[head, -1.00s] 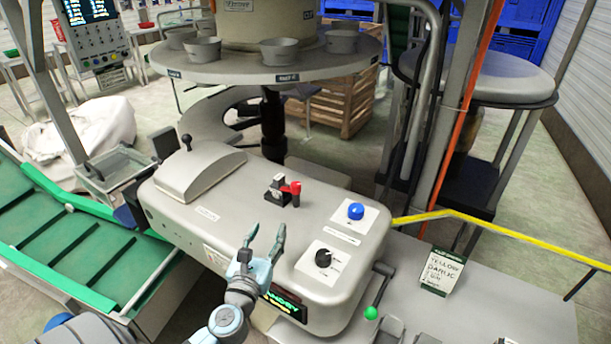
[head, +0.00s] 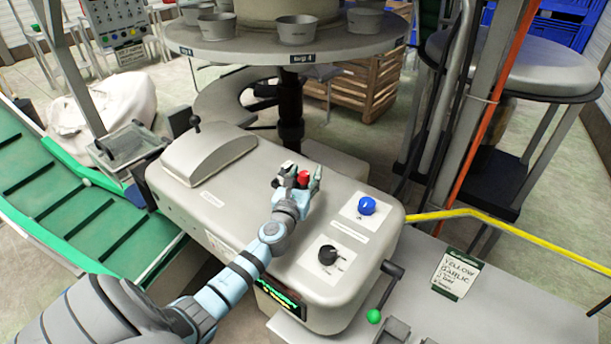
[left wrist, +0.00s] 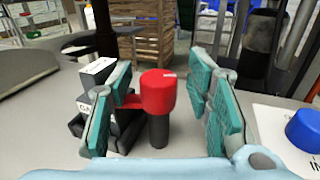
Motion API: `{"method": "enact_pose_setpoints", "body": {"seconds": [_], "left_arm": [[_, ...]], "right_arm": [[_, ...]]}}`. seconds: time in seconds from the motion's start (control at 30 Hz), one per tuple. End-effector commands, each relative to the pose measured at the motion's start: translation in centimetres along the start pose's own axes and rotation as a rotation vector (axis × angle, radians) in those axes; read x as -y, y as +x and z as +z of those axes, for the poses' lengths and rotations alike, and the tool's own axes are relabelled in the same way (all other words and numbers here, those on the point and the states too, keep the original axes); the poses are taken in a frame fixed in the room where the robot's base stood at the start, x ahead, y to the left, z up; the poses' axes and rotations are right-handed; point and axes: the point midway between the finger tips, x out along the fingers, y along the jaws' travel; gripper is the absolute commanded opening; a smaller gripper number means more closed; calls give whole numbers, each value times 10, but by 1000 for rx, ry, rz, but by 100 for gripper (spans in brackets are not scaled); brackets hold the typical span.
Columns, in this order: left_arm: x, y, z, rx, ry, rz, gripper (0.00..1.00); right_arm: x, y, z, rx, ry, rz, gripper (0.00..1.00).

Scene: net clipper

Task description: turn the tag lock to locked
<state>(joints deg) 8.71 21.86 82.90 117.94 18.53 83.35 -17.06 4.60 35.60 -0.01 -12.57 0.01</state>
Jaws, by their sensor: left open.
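The tag lock is a red-capped piece (left wrist: 158,92) on a dark post, with a red arm reaching left to a black base (left wrist: 97,115) that carries a white tag (left wrist: 97,72). It stands on top of the grey machine housing (head: 235,205). In the head view the red part (head: 303,177) shows between my left gripper's fingers. My left gripper (head: 300,180) is open, with its teal finger pads on either side of the red cap in the left wrist view (left wrist: 165,105). A gap shows on the right side of the cap. My right gripper is not in view.
A blue button (head: 366,205) and a black rotary knob (head: 327,255) sit on the housing to the right. A green-tipped lever (head: 374,316) is at its right end. A round table with metal cups (head: 295,30) stands behind. A green conveyor (head: 90,215) is at left.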

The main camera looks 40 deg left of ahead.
Motion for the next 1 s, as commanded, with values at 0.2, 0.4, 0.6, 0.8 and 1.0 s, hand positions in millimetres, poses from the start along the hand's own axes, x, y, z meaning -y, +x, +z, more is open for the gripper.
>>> {"method": "enact_pose_setpoints", "body": {"seconds": [0.2,0.4,0.6,0.8,1.0], "left_arm": [[0,5,0,0,0,-1,46],[0,5,0,0,0,-1,31],[0,5,0,0,1,-1,0],[-2,5,0,2,7,-88,0],[-1,6,-4,4,7,-330,0]], "right_arm": [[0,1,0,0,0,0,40],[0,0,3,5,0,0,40],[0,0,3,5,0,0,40],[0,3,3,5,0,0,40],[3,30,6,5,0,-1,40]]}}
